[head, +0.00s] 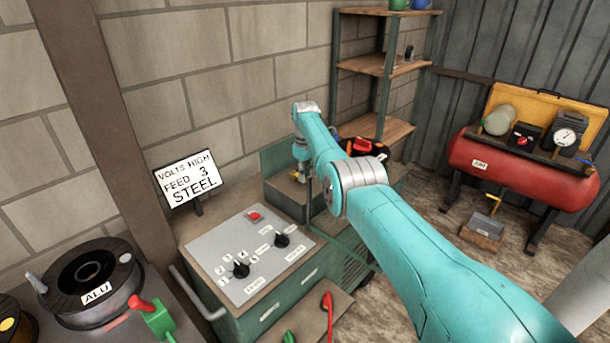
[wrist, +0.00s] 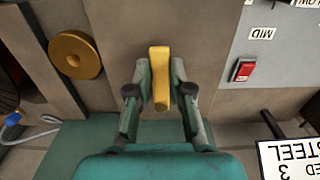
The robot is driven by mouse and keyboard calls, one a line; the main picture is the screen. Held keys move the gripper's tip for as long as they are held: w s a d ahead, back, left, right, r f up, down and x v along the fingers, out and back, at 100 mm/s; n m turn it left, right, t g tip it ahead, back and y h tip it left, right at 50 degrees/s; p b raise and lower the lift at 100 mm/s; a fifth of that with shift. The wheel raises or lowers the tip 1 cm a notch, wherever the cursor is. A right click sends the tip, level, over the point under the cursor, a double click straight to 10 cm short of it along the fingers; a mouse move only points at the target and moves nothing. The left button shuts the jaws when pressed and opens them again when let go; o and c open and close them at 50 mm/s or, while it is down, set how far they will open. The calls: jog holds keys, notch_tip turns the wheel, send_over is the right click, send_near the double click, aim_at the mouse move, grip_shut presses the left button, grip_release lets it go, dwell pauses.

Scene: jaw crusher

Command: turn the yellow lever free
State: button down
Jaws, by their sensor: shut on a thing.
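The yellow lever (wrist: 160,65) is a short rounded bar standing out from a brown-grey panel in the wrist view. It lies lengthwise between the two fingers of my gripper (wrist: 160,92), which is shut on it. In the head view my gripper (head: 303,174) points down beside the green machine, and a small bit of yellow shows at its tip. My arm hides part of the machine there.
A yellow round disc (wrist: 75,55) is left of the lever; a red switch (wrist: 243,70) is on the grey panel at right. The head view shows a sign (head: 190,178) reading "VOLTS HIGH, FEED 3, STEEL", a control panel (head: 225,250) and a red tank (head: 520,170).

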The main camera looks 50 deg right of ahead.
dwell(0.3)
jog(key=c, duration=1)
grip_release()
jog(key=shift+c, duration=0.2)
jog(key=shift+r, duration=0.1)
notch_tip(320, 180, up, 12)
jog(key=shift+s, duration=0.1)
